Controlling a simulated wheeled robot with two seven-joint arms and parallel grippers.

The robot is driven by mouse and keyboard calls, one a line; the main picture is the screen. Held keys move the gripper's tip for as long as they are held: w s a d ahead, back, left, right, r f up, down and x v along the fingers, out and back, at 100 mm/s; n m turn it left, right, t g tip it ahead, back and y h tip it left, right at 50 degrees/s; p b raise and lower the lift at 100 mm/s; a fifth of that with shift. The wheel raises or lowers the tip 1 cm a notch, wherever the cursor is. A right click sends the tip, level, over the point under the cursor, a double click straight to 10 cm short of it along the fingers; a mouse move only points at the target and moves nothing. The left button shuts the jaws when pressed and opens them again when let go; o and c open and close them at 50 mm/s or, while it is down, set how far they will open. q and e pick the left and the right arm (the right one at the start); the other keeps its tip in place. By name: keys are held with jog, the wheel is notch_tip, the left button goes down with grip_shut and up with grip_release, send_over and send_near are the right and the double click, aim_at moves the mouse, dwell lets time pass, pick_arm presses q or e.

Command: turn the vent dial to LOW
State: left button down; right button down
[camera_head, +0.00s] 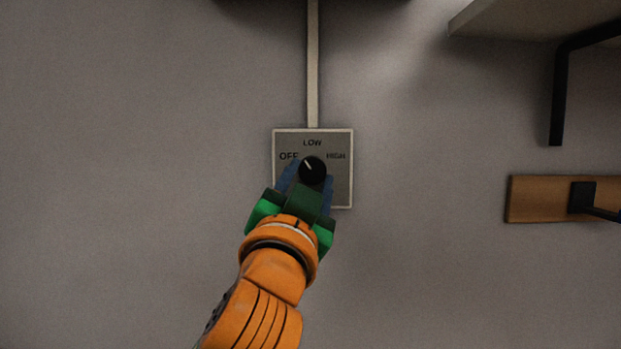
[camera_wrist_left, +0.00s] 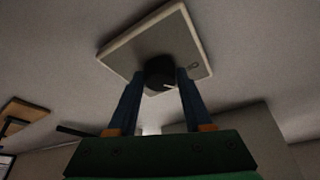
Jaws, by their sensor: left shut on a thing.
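The vent dial (camera_head: 313,171) is a round black knob on a light grey wall plate (camera_head: 342,192) marked OFF at left, LOW at top and HIGH at right. Its white pointer mark points up and left, between OFF and LOW. My left gripper (camera_head: 309,179) is shut on the dial, with one blue finger on each side of it. In the left wrist view the dial (camera_wrist_left: 159,70) sits between the two fingertips, in front of the plate (camera_wrist_left: 128,50). My right gripper is in neither view.
A pale conduit (camera_head: 313,70) runs up the wall from the plate. At the right are a shelf (camera_head: 520,18) with a black bracket (camera_head: 557,95) and a wooden board (camera_head: 540,198) with a black peg. The wall left of the plate is bare.

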pick_arm(q)
jog(key=m, duration=0.1)
jog(key=m+h+p, duration=0.1)
jog(key=m, duration=0.1)
jog(key=m+g+p, duration=0.1)
jog(key=shift+a+r+m+h, duration=0.2)
jog(key=shift+r+m+h, duration=0.1)
jog(key=shift+r, duration=0.05)
jog(key=shift+a+m+g+h+p, duration=0.1)
jog(key=shift+m+g+h+p, duration=0.2)
jog(key=shift+m+p, duration=0.5)
jog(key=shift+m+g+h+p, duration=0.1)
jog(key=shift+m+g+p, duration=0.3)
jog(key=shift+m, duration=0.7)
jog(key=shift+c, duration=1.6)
grip_release()
jog(key=shift+w+f, duration=0.1)
